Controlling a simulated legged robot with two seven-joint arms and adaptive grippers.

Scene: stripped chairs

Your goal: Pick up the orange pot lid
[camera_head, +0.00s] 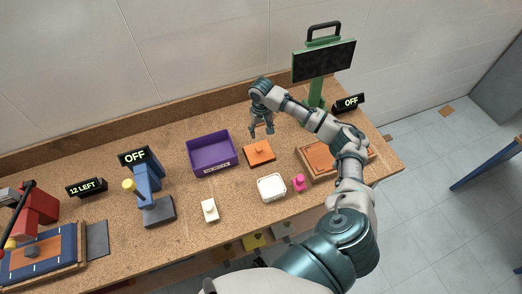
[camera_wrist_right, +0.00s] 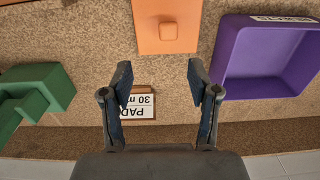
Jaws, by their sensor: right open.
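The orange pot lid (camera_head: 259,153) is a flat square with a small square knob, lying on the cork-coloured workbench. It also shows at the top of the right wrist view (camera_wrist_right: 167,27), partly cut off by the frame edge. My right gripper (camera_head: 262,133) is open and empty, just behind the lid in the head view. In the right wrist view my open fingers (camera_wrist_right: 158,75) point toward the lid, with a gap between fingertips and lid. My left gripper is not in view.
A purple bin (camera_head: 211,155) stands left of the lid. A white dish (camera_head: 271,188) and pink knobbed piece (camera_head: 298,183) lie in front. A wooden board (camera_head: 318,156) and green stand (camera_head: 316,90) are to the right. A labelled pad (camera_wrist_right: 140,103) lies below the fingers.

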